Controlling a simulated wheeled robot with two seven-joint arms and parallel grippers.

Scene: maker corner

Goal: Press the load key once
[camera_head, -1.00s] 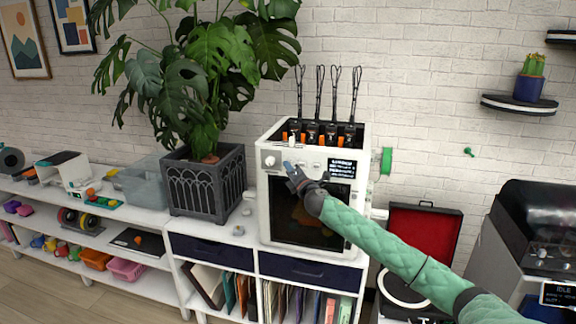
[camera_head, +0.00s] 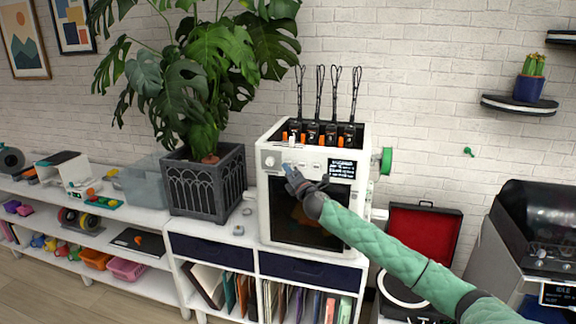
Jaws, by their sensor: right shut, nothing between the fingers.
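A white 3D printer (camera_head: 262,200) stands on the white shelf unit. Its front panel has a round knob (camera_head: 270,162), a row of small keys (camera_head: 314,167) and a small dark display (camera_head: 342,169). I cannot read which key is the load key. My right gripper (camera_head: 288,169) is shut and empty, its tip in front of the panel at the left end of the key row. It hides part of that row; I cannot tell whether it touches a key. My left gripper is not in view.
A plant in a dark grey pot (camera_head: 205,185) stands left of the printer. An open red-lined case (camera_head: 425,230) and a grey machine (camera_head: 520,245) stand to the right.

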